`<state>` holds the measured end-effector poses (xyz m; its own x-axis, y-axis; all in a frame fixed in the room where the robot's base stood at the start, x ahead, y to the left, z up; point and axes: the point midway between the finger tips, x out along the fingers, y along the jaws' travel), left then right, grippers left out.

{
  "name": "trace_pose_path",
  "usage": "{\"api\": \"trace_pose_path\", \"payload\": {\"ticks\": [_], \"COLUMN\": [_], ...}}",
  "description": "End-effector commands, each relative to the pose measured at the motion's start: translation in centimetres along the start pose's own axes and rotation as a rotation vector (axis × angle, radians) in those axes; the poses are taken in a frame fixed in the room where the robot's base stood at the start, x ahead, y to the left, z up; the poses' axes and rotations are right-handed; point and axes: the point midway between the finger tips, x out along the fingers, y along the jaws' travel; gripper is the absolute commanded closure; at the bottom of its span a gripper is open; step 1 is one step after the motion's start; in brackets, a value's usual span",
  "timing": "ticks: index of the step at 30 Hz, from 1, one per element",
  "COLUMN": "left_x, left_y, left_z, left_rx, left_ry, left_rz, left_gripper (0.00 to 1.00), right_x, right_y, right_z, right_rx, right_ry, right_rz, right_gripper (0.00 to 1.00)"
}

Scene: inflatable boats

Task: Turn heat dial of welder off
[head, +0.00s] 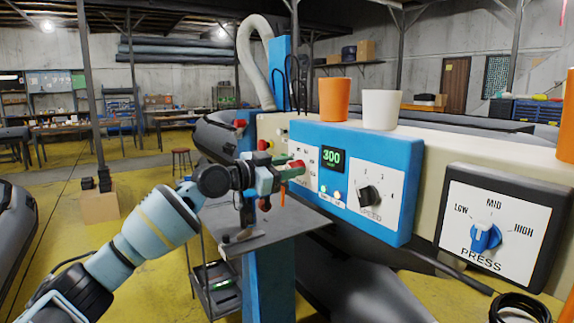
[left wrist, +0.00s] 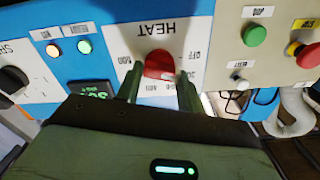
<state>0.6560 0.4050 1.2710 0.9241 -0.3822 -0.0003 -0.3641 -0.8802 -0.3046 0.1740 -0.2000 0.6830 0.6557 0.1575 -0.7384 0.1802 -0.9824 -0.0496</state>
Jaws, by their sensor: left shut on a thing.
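The welder's blue control box (head: 400,155) has a green display reading 300 (head: 332,157) and a black speed dial (head: 369,196). The red heat dial (left wrist: 159,63) shows upside down in the left wrist view, on a white panel marked HEAT, with OFF printed to its right in that picture. My left gripper (left wrist: 161,84) has its two green fingers shut on the heat dial, one on each side. In the head view the left gripper (head: 288,172) reaches the panel's left part and hides much of the heat scale. The dial's exact setting is hard to tell.
A press box with a blue knob (head: 485,237) is on the right. An orange cup (head: 335,99) and a white cup (head: 381,110) stand on top of the machine. A green button (left wrist: 255,35) and a red-and-yellow stop button (left wrist: 308,55) are close by. A grey shelf (head: 270,229) lies below.

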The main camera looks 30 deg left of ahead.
Motion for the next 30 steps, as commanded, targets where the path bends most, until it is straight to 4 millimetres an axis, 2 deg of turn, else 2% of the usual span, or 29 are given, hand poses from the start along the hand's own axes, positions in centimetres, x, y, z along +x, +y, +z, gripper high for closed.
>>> {"api": "trace_pose_path", "payload": {"ticks": [1, 15, 30], "left_x": [-0.1, -0.1, -0.1], "left_y": [-0.1, -0.3, -0.4], "left_z": [-0.4, -0.3, 0.0], "left_rx": [-0.039, -0.38, -0.5], "left_ry": [0.005, 0.006, 0.004], "left_rz": [-0.001, -0.001, -0.002], "left_gripper": [0.85, 0.85, 0.85], "right_x": [-0.1, -0.8, -0.9], "right_y": [0.0, 0.3, 0.9], "right_z": [-0.6, -2.9, -3.4], "right_rx": [-0.001, -0.011, -0.028], "right_ry": [0.01, 0.053, 0.06], "right_rz": [0.001, 0.007, 0.012], "right_gripper": [1.0, 1.0, 1.0]}}
